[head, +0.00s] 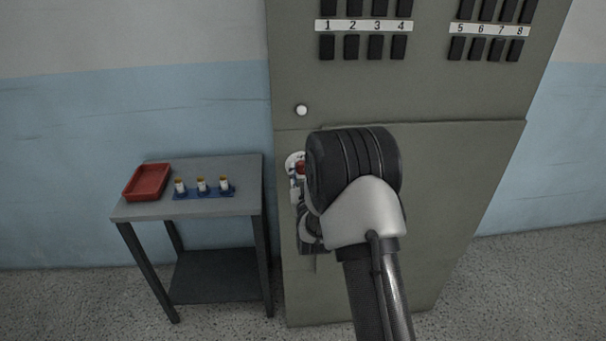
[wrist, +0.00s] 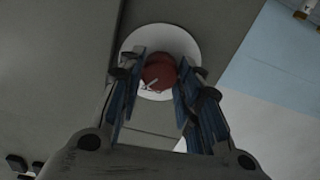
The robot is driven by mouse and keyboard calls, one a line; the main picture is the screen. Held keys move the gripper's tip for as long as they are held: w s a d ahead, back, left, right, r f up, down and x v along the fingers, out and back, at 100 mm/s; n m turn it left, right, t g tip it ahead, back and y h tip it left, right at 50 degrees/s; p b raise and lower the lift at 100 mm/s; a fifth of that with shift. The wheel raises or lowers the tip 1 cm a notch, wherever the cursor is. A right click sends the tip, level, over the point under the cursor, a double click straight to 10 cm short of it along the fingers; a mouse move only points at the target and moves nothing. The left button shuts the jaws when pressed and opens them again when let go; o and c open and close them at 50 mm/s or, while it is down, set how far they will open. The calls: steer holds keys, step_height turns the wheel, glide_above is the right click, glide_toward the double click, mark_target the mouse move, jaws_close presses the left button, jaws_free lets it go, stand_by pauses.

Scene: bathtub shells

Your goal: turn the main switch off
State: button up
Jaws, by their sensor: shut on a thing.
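The main switch shows in the wrist view as a red knob (wrist: 159,72) on a round white plate (wrist: 178,38). My gripper (wrist: 160,82) is shut on the red knob, with one blue-padded finger on each side of it. In the head view, part of the red knob (head: 301,169) and the white plate (head: 291,160) show at the left part of the cabinet's lower door. My wrist and arm cover most of that spot. The knob's exact angle is hard to tell.
The grey cabinet (head: 440,200) carries numbered black switches (head: 375,47) and a white round button or lamp (head: 301,110). A grey table (head: 240,170) at left holds a red tray (head: 148,181) and a blue rack (head: 205,193) with several small white cylinders.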

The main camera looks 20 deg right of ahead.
steer(key=n, duration=0.6)
steer(key=shift+n, duration=0.4)
stand_by(0.3)
steer(key=o, duration=1)
steer(key=shift+o, duration=0.2)
steer(key=v, duration=1.2)
steer(key=shift+r, duration=0.1)
